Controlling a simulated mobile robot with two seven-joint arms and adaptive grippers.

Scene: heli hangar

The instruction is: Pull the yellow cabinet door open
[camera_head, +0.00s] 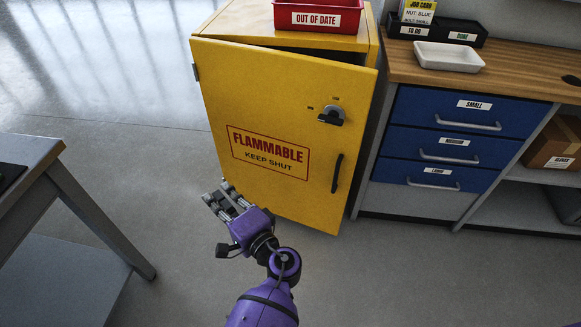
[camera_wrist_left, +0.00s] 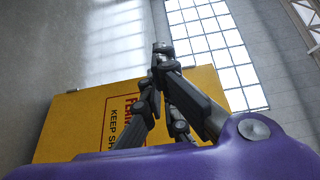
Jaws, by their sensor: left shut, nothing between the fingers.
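My left gripper (camera_head: 222,194) is shut and empty, in front of the door's lower left part, away from the handle. I cannot tell whether it touches the door. In the left wrist view the fingers (camera_wrist_left: 162,50) cover part of the door (camera_wrist_left: 75,118). My right gripper is not in view.
A red "OUT OF DATE" bin (camera_head: 317,17) sits on the cabinet. A workbench with blue drawers (camera_head: 455,112) stands close on the right. A grey table (camera_head: 45,185) stands at the left. The floor in front of the cabinet is clear.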

